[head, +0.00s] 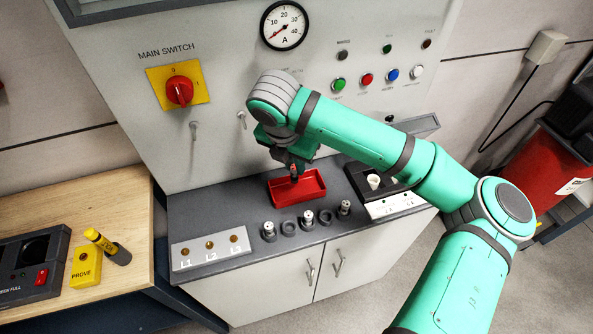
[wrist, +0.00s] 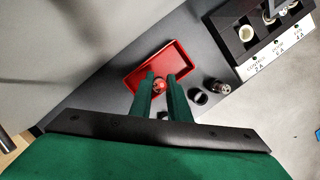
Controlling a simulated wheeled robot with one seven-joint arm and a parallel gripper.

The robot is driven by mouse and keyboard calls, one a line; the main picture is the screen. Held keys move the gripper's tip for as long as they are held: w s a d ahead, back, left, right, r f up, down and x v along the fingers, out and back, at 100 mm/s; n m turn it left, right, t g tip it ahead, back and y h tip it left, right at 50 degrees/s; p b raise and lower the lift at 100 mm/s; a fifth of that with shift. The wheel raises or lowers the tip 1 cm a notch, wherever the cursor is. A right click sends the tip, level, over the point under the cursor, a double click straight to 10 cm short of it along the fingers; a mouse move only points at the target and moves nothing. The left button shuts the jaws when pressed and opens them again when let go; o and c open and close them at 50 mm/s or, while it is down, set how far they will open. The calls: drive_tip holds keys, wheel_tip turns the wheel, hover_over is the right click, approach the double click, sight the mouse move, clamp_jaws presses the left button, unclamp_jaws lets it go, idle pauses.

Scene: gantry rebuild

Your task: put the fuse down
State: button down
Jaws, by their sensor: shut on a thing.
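My gripper (head: 293,168) points down over the red tray (head: 311,199) on the grey counter. It is shut on a small fuse (head: 294,178), whose reddish end also shows between the fingertips in the wrist view (wrist: 159,85). The fuse is upright and over the tray's inside. I cannot tell whether it touches the tray floor. The tray looks otherwise empty in both views.
Several fuses stand along the counter front, including one (head: 308,219), with dark rings (head: 289,228) between them. A dark holder (head: 354,174) with white sockets is at the right. A white L1-L3 block (head: 210,251) is at the left.

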sight(296, 174)
drive_tip(key=x, duration=0.3)
drive_tip(key=shift+f, duration=0.55)
drive_tip(key=shift+f, duration=0.6)
drive_tip(key=c, duration=1.7)
unclamp_jaws()
drive_tip(key=shift+o, duration=0.2)
drive_tip(key=shift+r, duration=0.15)
drive_tip(key=shift+r, duration=0.35)
drive_tip(key=v, duration=1.2)
